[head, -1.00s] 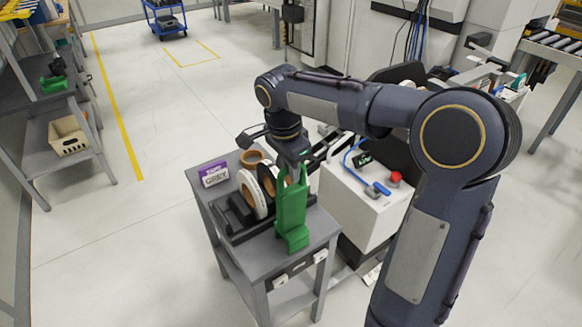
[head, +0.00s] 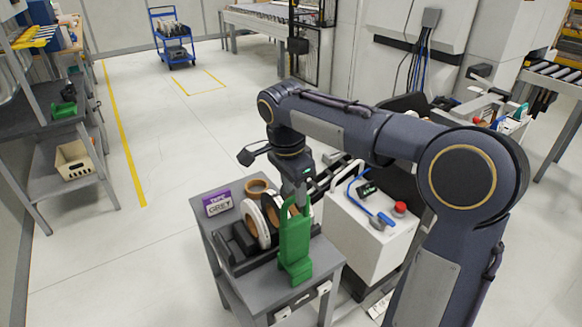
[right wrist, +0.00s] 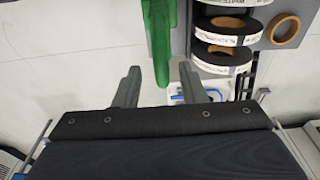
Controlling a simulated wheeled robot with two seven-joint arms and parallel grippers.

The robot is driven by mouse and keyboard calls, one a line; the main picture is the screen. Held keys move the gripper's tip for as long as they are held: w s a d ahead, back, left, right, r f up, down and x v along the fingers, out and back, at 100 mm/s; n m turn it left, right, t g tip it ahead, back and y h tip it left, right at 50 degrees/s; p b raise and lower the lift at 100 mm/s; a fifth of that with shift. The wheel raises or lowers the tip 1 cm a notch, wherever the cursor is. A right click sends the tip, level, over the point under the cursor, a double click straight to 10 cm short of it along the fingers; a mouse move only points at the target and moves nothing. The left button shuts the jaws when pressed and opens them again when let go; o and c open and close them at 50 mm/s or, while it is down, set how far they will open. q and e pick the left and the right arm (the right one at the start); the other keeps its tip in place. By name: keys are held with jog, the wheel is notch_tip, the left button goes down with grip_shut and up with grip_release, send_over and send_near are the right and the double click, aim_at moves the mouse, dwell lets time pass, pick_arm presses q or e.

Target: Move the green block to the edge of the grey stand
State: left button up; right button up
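The green block (head: 294,245) stands upright near the front edge of the grey stand (head: 325,250), in front of the tape rolls. It also shows in the right wrist view (right wrist: 158,35) at the top centre. My right gripper (head: 299,193) is over the upper end of the block in the head view. In the right wrist view its two fingers (right wrist: 158,82) are spread apart, with the block's near end between them in the picture and no visible contact. My left gripper is not in view.
Tape rolls (head: 255,222) stand in a black rack on the stand, beside a brown ring (head: 257,188) and a "GREY" sign (head: 218,203). A white box (head: 355,235) with a red button is close on the right.

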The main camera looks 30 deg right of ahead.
notch_tip(320, 180, up, 8)
jog(key=a, duration=0.1)
jog(key=s+a+f+n+t+y, duration=0.2)
jog(key=s+f+n, duration=0.5)
jog(key=s, duration=0.4)
jog(key=s+a+f+n+t+y, duration=0.3)
jog(key=s+f+n, duration=0.3)
jog(key=s, duration=0.5)
jog(key=shift+a+f+n, duration=0.4)
jog(key=shift+a+n, duration=0.05)
jog(key=shift+n, duration=0.75)
jog(key=shift+s+t, duration=0.1)
jog(key=shift+t, duration=0.2)
